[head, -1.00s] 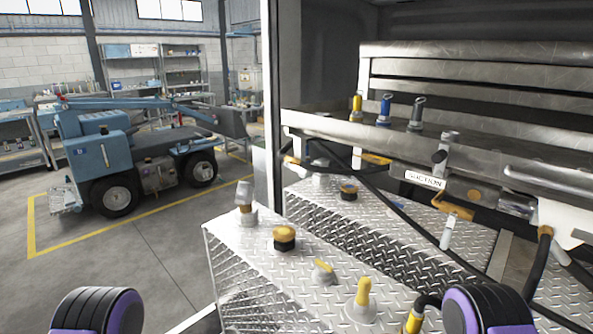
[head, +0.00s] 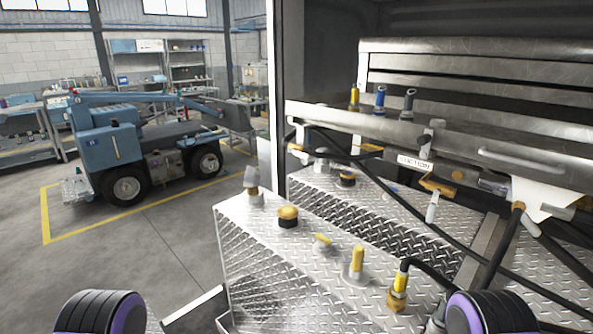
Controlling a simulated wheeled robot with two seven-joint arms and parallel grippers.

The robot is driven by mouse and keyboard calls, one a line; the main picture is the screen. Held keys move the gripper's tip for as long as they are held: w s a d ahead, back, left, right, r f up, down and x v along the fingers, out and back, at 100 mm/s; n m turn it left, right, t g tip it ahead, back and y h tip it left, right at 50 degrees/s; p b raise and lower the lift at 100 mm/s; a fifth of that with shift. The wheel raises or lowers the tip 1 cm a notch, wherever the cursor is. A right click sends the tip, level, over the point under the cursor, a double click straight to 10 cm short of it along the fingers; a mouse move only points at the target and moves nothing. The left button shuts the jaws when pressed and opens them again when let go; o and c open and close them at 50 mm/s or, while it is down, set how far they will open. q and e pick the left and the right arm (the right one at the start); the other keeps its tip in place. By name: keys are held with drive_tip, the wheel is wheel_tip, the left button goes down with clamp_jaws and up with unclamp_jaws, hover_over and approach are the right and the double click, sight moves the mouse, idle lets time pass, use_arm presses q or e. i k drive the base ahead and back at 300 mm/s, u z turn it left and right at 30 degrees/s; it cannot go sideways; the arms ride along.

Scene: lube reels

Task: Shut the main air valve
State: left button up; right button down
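None of the fittings is legibly marked as the main air valve. A valve with a yellow handle (head: 438,187) hangs below the metal shelf, under a label that seems to read SUCTION (head: 414,163). Another yellow handle (head: 371,148) shows under the shelf, further left and partly hidden by dark hoses. A small fitting with a yellow lever (head: 323,240) is on the near diamond-plate tank top. Whether any of these is open or shut I cannot tell. Neither of my grippers is in view; only rounded dark and purple parts of my arms show at the bottom edge.
The near diamond-plate tank (head: 250,225) carries a yellow-topped cap (head: 288,215), a yellow-topped fitting (head: 357,262) and a hose fitting (head: 398,285). A blue vehicle (head: 110,145) is on open floor at left.

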sight(301, 154)
drive_tip(key=z, duration=0.1)
drive_tip(key=k, duration=0.55)
drive_tip(key=u, duration=1.05)
drive_tip(key=i, duration=1.8)
drive_tip(key=z, duration=1.1)
drive_tip(key=i, duration=0.65)
drive_tip(key=z, duration=0.6)
